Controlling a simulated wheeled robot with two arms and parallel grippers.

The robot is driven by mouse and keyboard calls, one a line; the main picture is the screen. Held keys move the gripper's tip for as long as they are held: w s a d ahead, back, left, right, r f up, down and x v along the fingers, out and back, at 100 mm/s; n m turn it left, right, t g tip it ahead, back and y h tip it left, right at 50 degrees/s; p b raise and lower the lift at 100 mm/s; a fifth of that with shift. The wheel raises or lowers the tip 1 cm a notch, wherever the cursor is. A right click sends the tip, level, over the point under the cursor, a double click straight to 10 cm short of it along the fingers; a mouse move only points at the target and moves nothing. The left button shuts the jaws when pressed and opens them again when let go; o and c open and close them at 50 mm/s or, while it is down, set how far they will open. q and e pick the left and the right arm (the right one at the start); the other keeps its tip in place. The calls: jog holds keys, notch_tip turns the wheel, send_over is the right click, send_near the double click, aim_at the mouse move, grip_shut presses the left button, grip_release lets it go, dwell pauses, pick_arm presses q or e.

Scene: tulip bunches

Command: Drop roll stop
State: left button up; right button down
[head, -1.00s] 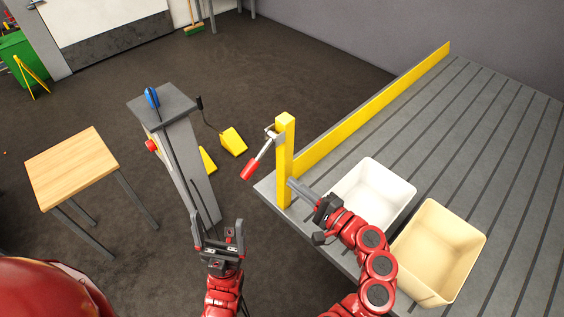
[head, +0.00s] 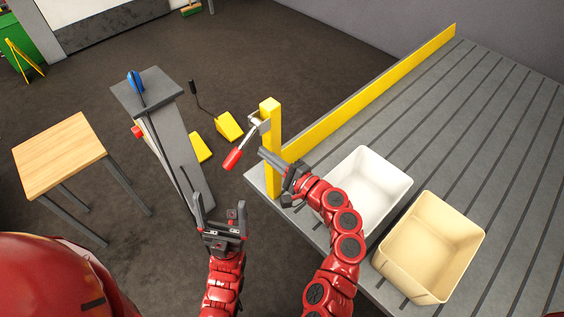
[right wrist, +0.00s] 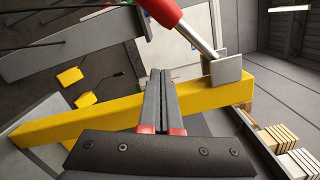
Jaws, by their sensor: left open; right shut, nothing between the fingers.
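A yellow post (head: 273,160) stands at the near left corner of the slatted grey table, where a long yellow rail (head: 380,90) begins. A lever with a red handle (head: 233,158) hangs from a metal bracket on the post's upper part, angled down to the left. In the right wrist view the red handle (right wrist: 160,10) is at the top, its silver rod meeting a grey plate. My right gripper (head: 263,153) is shut and empty, its fingers in front of the post, just right of the handle; contact is unclear. My left gripper (head: 219,205) is open and empty, lower left of the post.
A white bin (head: 385,168) and a cream bin (head: 455,215) sit on the slatted table (head: 490,130). A grey pedestal (head: 165,125) with a blue item on top stands beyond my left gripper. Yellow wedges (head: 229,127) lie on the floor. A wooden table (head: 58,150) is at left.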

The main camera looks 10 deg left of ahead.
jog(key=s+a+p, duration=0.1)
jog(key=s+a+r, duration=0.1)
jog(key=a, duration=0.1)
jog(key=shift+s+r+p, duration=0.15)
jog(key=shift+s+p, duration=0.05)
jog(key=shift+p, duration=0.15)
